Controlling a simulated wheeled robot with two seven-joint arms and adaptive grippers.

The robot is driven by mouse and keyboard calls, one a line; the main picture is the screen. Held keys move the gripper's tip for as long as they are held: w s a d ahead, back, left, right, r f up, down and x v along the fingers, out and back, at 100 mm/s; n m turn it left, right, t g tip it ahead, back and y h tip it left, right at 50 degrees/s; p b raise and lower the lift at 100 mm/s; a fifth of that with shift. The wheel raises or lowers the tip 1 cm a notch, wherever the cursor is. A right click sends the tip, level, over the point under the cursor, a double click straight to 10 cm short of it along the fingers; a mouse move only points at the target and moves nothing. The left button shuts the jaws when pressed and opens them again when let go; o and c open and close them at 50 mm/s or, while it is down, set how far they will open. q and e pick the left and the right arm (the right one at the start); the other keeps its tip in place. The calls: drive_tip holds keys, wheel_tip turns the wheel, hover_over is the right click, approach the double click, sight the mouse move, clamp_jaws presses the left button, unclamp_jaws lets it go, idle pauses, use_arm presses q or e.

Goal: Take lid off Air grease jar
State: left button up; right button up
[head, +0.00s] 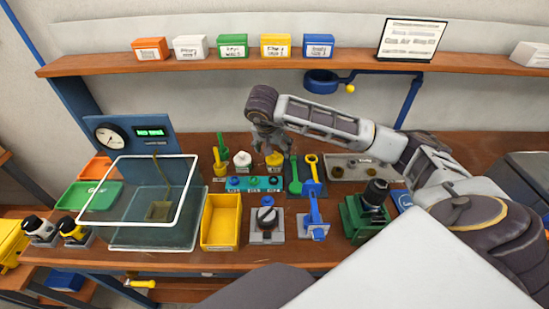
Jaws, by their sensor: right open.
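Small jars stand at the back of the bench. A yellow jar (275,159) is directly below my right gripper, and a white jar (242,160) stands to its left. Labels are too small to read, so I cannot tell which is the Air grease jar. My right gripper (269,147) points down, open, with its fingertips just above or around the yellow jar's top. Whether they touch it is unclear, as the fingers partly hide the top. My left gripper is not in view.
A teal strip (254,183) with small parts lies in front of the jars. A green tool (294,177) and a yellow-ringed tool (312,170) stand close to the right. A clear tank (150,235) and a yellow bin (221,224) stand at the left. A shelf (230,66) runs above.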

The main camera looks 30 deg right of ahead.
sight(275, 157)
drive_tip(key=shift+w+d+f, duration=0.1)
drive_tip(key=shift+d+f, duration=0.1)
drive_tip(key=shift+f, duration=0.4)
drive_tip(key=shift+w+d+f+p, duration=0.15)
drive_tip(key=shift+f+p, duration=0.15)
drive_tip(key=shift+f, duration=0.3)
drive_tip(key=shift+w+d+f, duration=0.1)
drive_tip(key=shift+d+f, duration=0.05)
drive_tip(key=shift+f, duration=0.3)
drive_tip(key=shift+w+d+f, duration=0.2)
drive_tip(key=shift+f, duration=0.5)
drive_tip(key=shift+c, duration=0.3)
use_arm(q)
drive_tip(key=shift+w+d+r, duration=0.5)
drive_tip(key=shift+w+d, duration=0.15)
use_arm(e)
drive_tip(key=c, duration=0.6)
